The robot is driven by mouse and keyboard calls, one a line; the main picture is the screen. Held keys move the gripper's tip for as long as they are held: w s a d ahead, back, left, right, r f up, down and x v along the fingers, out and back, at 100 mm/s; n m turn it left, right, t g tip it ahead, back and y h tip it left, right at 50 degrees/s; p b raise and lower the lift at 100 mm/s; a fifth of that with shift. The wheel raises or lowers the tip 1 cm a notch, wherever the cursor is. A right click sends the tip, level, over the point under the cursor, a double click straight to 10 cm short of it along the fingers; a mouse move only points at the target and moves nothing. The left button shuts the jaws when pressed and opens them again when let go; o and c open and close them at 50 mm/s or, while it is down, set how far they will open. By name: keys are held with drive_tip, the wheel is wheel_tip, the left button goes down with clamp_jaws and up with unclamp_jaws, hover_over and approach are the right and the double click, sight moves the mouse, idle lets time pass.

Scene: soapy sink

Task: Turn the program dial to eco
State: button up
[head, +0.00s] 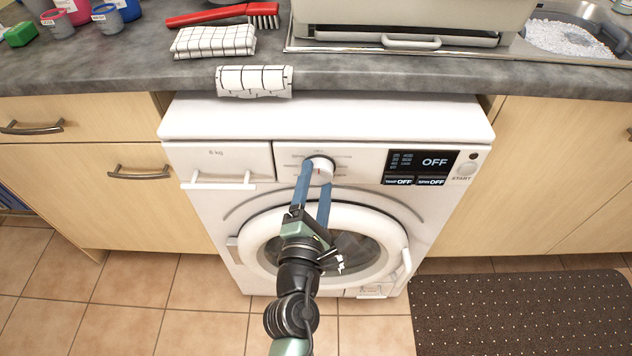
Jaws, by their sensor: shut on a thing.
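The white program dial (322,168) is on the front panel of the white washing machine (210,122), left of the display. A small red mark shows on the dial's face. The labels around the dial are too small to read. My gripper (313,176) has its two blue fingers at the dial, one on its left and one at its lower right, shut on it. The display (420,163) is black and reads OFF, with two more OFF fields below it.
A START button (467,168) is right of the display. The drawer handle (218,184) sticks out left of the dial. The round door (262,250) is below, behind my arm. A checked cloth (254,81) hangs over the counter edge above. A dark mat (520,310) lies at the right.

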drive_tip(key=shift+m, duration=0.3)
drive_tip(key=m+p, duration=0.1)
drive_tip(key=m, duration=0.2)
drive_tip(key=shift+r+m+g+p, duration=0.2)
drive_tip(key=shift+m+g+p, duration=0.1)
drive_tip(key=shift+p, duration=0.05)
drive_tip(key=m+y+p, duration=0.1)
drive_tip(key=m+p, duration=0.1)
drive_tip(key=m, duration=0.2)
drive_tip(key=shift+r, duration=0.1)
drive_tip(key=m+y+p, duration=0.1)
drive_tip(key=m+p, duration=0.2)
drive_tip(key=m, duration=0.2)
drive_tip(key=shift+d+r+g+p, duration=0.1)
drive_tip(key=shift+d+g+p, duration=0.05)
drive_tip(key=shift+g+p, duration=0.25)
drive_tip(key=m+p, duration=0.2)
drive_tip(key=shift+p, duration=0.35)
drive_tip(key=shift+m+y+p, duration=0.3)
drive_tip(key=shift+m+p, duration=0.15)
drive_tip(key=shift+m, duration=0.05)
drive_tip(key=shift+f, duration=0.2)
drive_tip(key=o, duration=1.4)
